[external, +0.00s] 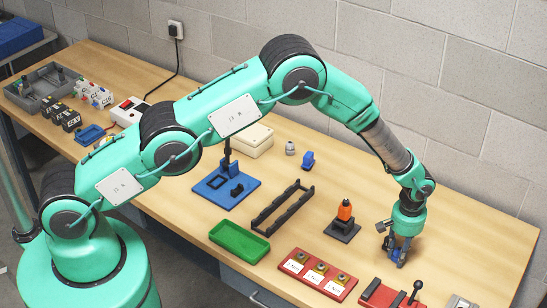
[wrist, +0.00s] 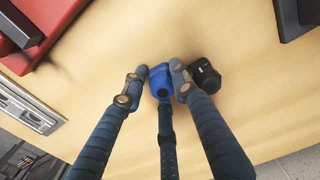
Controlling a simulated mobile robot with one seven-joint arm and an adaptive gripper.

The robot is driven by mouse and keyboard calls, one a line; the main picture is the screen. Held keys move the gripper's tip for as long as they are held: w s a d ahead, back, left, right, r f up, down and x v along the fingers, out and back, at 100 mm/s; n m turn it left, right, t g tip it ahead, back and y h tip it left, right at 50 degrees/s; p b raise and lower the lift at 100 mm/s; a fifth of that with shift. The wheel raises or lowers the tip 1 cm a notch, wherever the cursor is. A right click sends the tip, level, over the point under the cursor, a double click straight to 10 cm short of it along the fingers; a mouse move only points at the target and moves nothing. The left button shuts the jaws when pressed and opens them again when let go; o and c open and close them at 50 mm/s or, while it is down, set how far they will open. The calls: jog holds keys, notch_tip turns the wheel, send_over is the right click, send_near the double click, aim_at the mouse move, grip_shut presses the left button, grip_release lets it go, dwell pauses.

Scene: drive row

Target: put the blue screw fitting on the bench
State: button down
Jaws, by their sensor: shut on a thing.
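The blue screw fitting (wrist: 161,84) sits between my fingertips in the wrist view, with its round end facing the camera. My gripper (wrist: 160,74) is shut on it, with one finger on each side and a third finger below it in the picture. In the external view my gripper (external: 398,256) points down, low over the right part of the bench (external: 460,220). The fingers hide most of the fitting there. I cannot tell whether the fitting touches the bench top.
A red vise (external: 384,294) stands near the front edge. An orange-topped piece on a dark base (external: 343,230) is to the left. Bare bench lies behind and right of my gripper.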

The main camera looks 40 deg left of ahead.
jog(key=shift+r, duration=0.2)
jog(key=shift+r, duration=1.7)
jog(key=s+a, duration=0.3)
jog(key=s, duration=0.1)
jog(key=s+a+b, duration=0.1)
jog(key=s+a, duration=0.2)
jog(key=s, duration=0.1)
jog(key=s+a+r, duration=0.1)
jog(key=s+a, duration=0.2)
jog(key=s, duration=0.2)
jog(key=shift+a+r, duration=0.1)
jog(key=shift+a, duration=0.15)
jog(key=shift+w+r, duration=0.1)
jog(key=shift+w, duration=0.05)
